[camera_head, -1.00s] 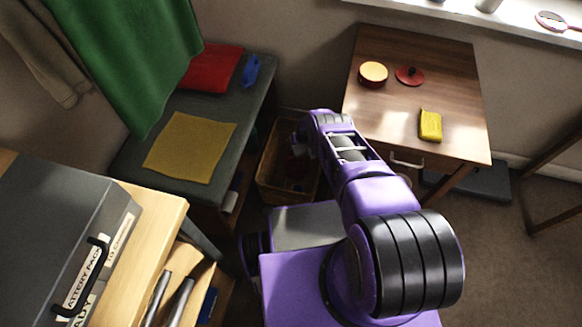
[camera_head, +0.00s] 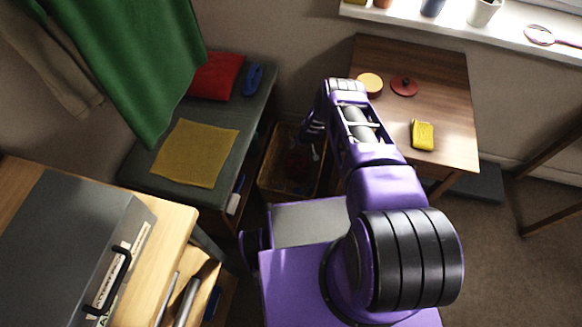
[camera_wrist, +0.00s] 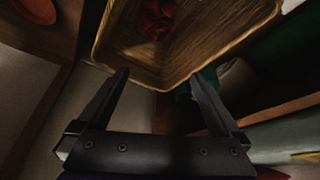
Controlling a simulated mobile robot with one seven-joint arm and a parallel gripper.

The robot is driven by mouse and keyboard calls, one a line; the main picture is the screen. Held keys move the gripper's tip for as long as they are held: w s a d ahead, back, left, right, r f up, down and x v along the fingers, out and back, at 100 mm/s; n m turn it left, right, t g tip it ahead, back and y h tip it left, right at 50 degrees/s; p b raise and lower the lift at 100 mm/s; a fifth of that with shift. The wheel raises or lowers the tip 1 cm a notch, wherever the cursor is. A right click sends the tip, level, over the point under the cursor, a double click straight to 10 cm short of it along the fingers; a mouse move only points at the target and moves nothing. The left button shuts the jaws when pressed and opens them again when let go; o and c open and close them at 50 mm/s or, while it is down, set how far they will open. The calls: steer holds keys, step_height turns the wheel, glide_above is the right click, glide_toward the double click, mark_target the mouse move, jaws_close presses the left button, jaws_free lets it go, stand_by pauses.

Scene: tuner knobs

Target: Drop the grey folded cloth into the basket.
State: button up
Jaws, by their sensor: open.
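The wicker basket (camera_head: 285,192) stands on the floor between the bench and the small wooden table in the head view. It fills the top of the wrist view (camera_wrist: 120,58), with a dark red thing (camera_wrist: 158,20) inside. My gripper (camera_wrist: 160,76) is open, its two fingers apart at the near rim of the basket, with nothing seen between them. In the head view my gripper (camera_head: 313,132) is above the basket's back right part, partly hidden by my arm. I cannot make out a grey folded cloth in either view.
The grey bench (camera_head: 150,165) holds a yellow cloth (camera_head: 195,153), a red cushion (camera_head: 216,77) and a blue thing (camera_head: 254,78). The wooden table (camera_head: 440,85) holds a yellow block (camera_head: 422,135), a round tin (camera_head: 369,85) and a red lid (camera_head: 404,86). A grey case (camera_head: 70,245) stands front left.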

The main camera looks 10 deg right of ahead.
steer(key=p+v, duration=0.2)
steer(key=v, duration=0.6)
steer(key=shift+r, duration=0.25)
